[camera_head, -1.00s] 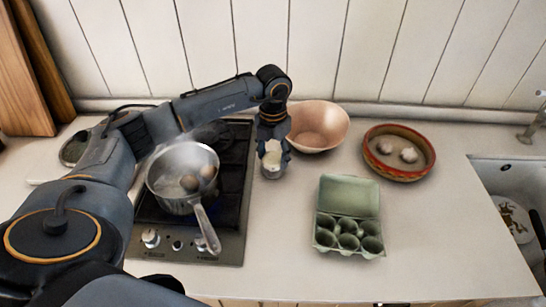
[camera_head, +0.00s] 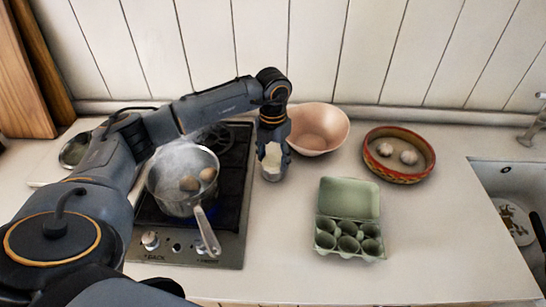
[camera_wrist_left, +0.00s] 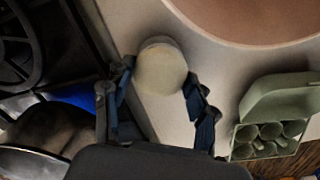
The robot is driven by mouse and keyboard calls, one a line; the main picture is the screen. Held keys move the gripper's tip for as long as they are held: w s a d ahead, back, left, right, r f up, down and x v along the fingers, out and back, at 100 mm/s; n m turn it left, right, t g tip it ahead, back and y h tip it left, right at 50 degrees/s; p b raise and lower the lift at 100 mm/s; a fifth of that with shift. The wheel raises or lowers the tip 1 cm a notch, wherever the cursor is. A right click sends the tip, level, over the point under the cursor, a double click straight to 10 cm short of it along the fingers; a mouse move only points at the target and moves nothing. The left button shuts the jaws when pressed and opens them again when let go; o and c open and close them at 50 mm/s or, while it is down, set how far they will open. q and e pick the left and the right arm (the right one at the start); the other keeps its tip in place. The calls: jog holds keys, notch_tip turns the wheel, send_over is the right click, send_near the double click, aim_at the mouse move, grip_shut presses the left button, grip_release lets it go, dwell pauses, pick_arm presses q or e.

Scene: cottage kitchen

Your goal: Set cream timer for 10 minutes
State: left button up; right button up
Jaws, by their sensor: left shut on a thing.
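The cream timer (camera_head: 272,158) is a small round cream-topped object with a grey lower part, on the counter just right of the stove. In the left wrist view the timer (camera_wrist_left: 161,68) shows as a round cream disc between my fingers. My left gripper (camera_head: 272,150) comes down from above and is shut on the timer; in the wrist view the gripper (camera_wrist_left: 155,88) has one finger at each side of it. Any markings on the dial are too small to read. My right gripper is not in view.
A steaming saucepan (camera_head: 170,199) with eggs stands on the black stove (camera_head: 232,200), its handle toward the front. A pink bowl (camera_head: 322,126) sits close behind the timer. A green egg carton (camera_head: 348,198) and a red-rimmed dish (camera_head: 399,176) are to the right, before the sink (camera_head: 505,185).

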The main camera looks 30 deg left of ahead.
aim_at(273, 159)
pick_arm(q)
jog(key=o, duration=1.1)
jog(key=shift+o, duration=0.2)
jog(key=shift+r, duration=0.1)
notch_tip(273, 159, up, 12)
